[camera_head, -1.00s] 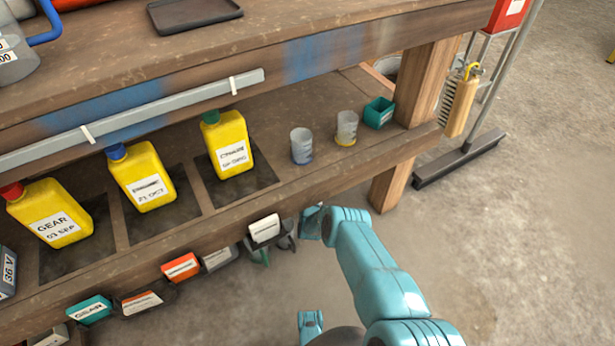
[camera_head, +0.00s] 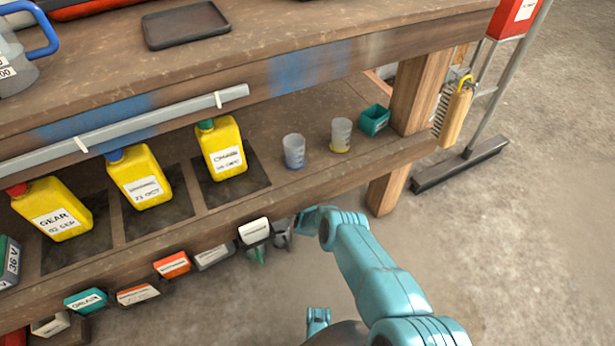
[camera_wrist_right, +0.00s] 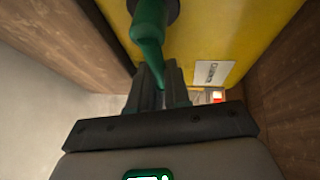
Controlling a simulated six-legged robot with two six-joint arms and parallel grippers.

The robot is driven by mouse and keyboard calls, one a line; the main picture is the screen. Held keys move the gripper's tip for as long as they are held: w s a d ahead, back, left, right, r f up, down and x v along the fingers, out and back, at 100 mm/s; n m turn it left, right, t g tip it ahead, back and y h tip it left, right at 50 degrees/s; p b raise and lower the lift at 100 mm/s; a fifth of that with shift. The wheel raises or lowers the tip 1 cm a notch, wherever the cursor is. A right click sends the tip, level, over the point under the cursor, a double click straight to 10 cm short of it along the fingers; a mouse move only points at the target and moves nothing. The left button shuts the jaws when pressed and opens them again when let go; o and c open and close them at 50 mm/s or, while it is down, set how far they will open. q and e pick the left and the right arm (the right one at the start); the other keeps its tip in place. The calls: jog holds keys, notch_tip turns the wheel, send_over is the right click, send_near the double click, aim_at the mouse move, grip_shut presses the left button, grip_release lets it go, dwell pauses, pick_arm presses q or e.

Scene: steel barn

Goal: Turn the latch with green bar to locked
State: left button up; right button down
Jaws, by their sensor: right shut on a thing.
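The latch's green bar (camera_wrist_right: 150,35) hangs from a dark round pivot on a yellow panel (camera_wrist_right: 225,35) in the right wrist view. It runs down from the pivot, and its lower end is between the fingers. My right gripper (camera_wrist_right: 162,82) is shut on the green bar. In the head view my right gripper (camera_head: 281,236) is below the front edge of the shelf, partly hidden by my right wrist. A small green piece beside it is too small to identify. The latch's pivot and yellow panel are hidden there. My left gripper is not in view.
The wooden bench (camera_head: 330,85) overhangs a lower shelf (camera_head: 270,190) with yellow bottles, two cups and a teal bin (camera_head: 374,120). Labelled tags (camera_head: 173,264) line the shelf's underside. A broom (camera_head: 460,165) stands by the right leg. The floor on the right is clear.

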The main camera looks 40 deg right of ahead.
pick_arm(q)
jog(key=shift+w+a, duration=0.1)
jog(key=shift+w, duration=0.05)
pick_arm(e)
jog(key=shift+w, duration=0.1)
jog(key=c, duration=1.1)
grip_release()
pick_arm(q)
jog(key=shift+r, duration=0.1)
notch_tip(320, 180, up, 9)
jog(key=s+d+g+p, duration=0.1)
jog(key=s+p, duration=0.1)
jog(key=p, duration=0.7)
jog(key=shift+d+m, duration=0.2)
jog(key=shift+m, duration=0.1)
pick_arm(e)
jog(key=v, duration=1.6)
jog(key=shift+s, duration=0.25)
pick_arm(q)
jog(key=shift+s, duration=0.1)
pick_arm(e)
jog(key=shift+a, duration=0.1)
